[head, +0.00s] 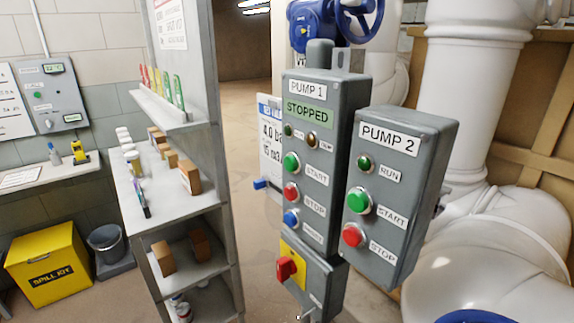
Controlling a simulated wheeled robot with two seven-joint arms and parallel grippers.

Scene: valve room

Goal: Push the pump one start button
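The grey pump 1 box (342,110) stands upright near the middle of the head view. Its green display (308,112) reads STOPPED. The green pump 1 start button (291,162) sits on its front beside a START label. Below it are a red stop button (291,192) and a blue button (291,218). A red rotary switch (288,269) on a yellow plate is lower down. The pump 2 box (405,190) stands just to the right, with its own green start button (358,201) and red stop button (352,236). Neither gripper shows.
A grey shelf unit (190,215) with small boxes and bottles stands left of the pump boxes. A yellow spill kit bin (50,262) and a grey bucket (105,243) are at far left. Large white pipes (465,90) fill the right side. Some floor between shelf and boxes is clear.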

